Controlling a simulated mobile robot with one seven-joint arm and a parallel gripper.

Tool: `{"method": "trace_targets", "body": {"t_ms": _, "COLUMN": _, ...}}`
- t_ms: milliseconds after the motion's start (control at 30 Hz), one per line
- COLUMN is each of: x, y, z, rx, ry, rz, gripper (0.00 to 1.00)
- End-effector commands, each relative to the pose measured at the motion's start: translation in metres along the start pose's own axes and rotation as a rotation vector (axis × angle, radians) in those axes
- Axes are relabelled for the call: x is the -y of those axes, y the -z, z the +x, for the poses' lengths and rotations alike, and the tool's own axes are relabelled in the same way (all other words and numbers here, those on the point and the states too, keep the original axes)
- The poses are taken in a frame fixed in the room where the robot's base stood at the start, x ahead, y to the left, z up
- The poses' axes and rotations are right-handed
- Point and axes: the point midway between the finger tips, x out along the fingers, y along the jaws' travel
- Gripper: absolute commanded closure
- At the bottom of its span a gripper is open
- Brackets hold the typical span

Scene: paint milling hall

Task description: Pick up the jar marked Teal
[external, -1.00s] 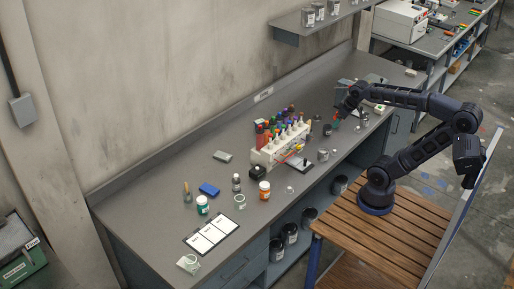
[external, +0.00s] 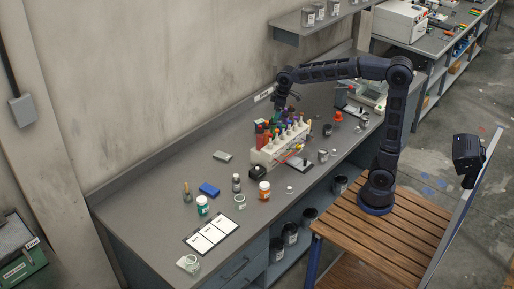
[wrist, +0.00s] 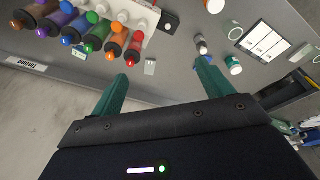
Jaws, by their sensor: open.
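A small jar with a white cap and a teal band (external: 202,205) stands upright on the bench, left of the tube rack. In the wrist view a white and teal jar (wrist: 234,65) shows just right of the right fingertip; its lettering is too small to read. My gripper (external: 293,96) is raised above the bench behind the rack, well away from that jar. In the wrist view my gripper's green fingers (wrist: 162,70) are spread apart with nothing between them.
The white rack (external: 268,157) with coloured bottles stands between my gripper and the jar. The bench's left end is mostly clear.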

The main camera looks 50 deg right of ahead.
Motion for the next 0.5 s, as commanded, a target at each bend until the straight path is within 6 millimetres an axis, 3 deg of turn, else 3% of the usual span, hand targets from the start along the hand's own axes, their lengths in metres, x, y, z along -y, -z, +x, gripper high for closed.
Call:
{"method": "trace_targets", "body": {"t_ms": 100, "x": 0.014, "y": 0.04, "z": 0.02, "rx": 0.018, "ry": 0.015, "rz": -0.071, "gripper": 0.21}}
{"method": "trace_targets", "body": {"t_ms": 500, "x": 0.079, "y": 0.152, "z": 0.098, "rx": 0.069, "ry": 0.059, "rz": -0.299, "gripper": 0.21}}
